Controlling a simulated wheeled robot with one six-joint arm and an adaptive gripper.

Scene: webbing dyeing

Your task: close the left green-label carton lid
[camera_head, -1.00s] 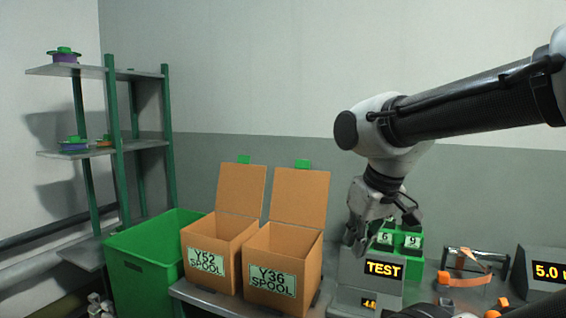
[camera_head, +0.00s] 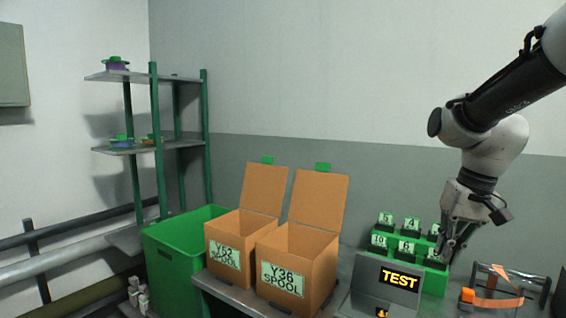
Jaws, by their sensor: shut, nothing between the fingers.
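Two brown cartons stand side by side on the grey bench, both with pale green labels. The left carton (camera_head: 233,262) reads "Y52 SPOOL"; its lid (camera_head: 265,189) stands open, upright and leaning slightly back, with a green tab (camera_head: 267,160) on top. The right carton (camera_head: 318,272) reads "Y36 SPOOL"; its lid (camera_head: 320,200) is also open, with a green tab (camera_head: 323,167). My gripper (camera_head: 448,256) is shut and empty, pointing down near the green rack, well to the right of both cartons.
A grey TEST display (camera_head: 372,290) and a green rack of numbered black items (camera_head: 431,284) stand right of the cartons. An orange strap on a stand (camera_head: 500,301) is further right. A green bin (camera_head: 172,280) and a shelf unit (camera_head: 137,78) are at left. The space above the cartons is clear.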

